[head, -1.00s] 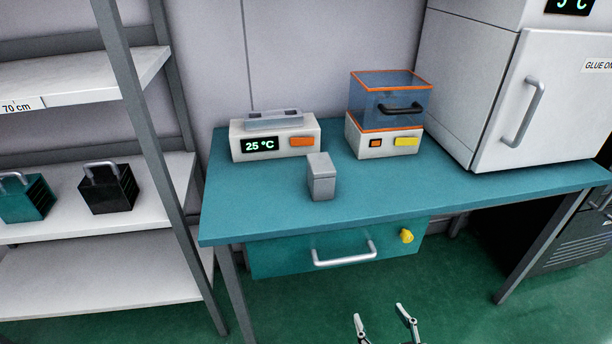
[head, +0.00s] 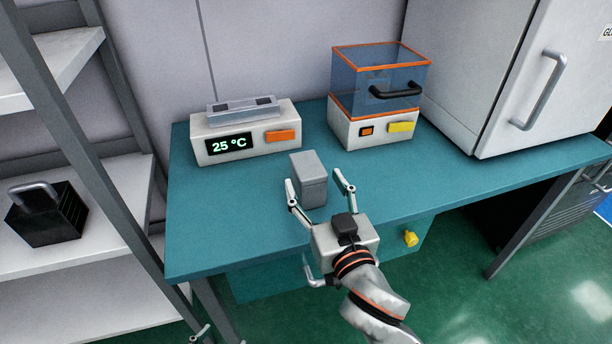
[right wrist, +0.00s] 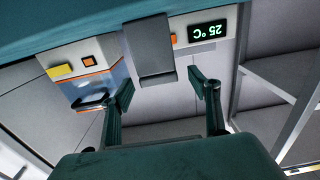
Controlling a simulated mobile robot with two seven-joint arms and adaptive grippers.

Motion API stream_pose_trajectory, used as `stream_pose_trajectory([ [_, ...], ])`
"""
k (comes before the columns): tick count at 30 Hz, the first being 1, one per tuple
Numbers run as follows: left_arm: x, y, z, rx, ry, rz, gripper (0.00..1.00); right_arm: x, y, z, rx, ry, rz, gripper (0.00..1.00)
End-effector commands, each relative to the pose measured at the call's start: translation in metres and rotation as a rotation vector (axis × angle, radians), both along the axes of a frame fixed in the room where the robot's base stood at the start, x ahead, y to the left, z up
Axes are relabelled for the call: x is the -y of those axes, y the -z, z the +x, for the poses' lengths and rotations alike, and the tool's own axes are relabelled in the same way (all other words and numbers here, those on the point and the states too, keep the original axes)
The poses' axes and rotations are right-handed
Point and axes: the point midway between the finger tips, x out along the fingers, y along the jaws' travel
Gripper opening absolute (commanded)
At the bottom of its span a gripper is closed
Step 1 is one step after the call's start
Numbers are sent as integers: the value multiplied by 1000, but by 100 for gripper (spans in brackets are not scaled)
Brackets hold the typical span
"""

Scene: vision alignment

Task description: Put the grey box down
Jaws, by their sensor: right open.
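The grey box (head: 309,172) stands upright on the teal table (head: 235,205), near its front edge. My right gripper (head: 315,180) is open in front of the box. Its fingers point at the box, and nothing is held. In the head view one fingertip overlaps the box's left edge and the other is just to its right; contact cannot be told. In the right wrist view the picture is upside down, and the box (right wrist: 152,45) shows ahead between the open fingers (right wrist: 160,80). Only a fingertip of my left gripper (head: 201,332) shows at the bottom edge.
A white heater reading 25 °C (head: 245,150) stands behind the box to the left. A white device with a clear blue, orange-edged cover (head: 380,85) stands behind right. A white cabinet (head: 500,80) is farther right. Shelving (head: 95,195) stands left. The table's left front is clear.

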Motion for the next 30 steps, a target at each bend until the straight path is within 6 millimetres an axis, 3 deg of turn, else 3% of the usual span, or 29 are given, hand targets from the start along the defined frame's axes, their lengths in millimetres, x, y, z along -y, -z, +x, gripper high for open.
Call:
stream_pose_trajectory([
  [15,-1,3,1,1,1,4,58,-16,10,55,0,-1,0,61],
  [24,-1,3,1,1,1,4,58,-17,10,58,-2,-1,0,61],
  [29,-1,3,1,1,1,4,58,-17,10,58,-2,-1,0,20],
  [30,-1,3,1,1,1,4,58,-17,10,58,-2,-1,0,16],
])
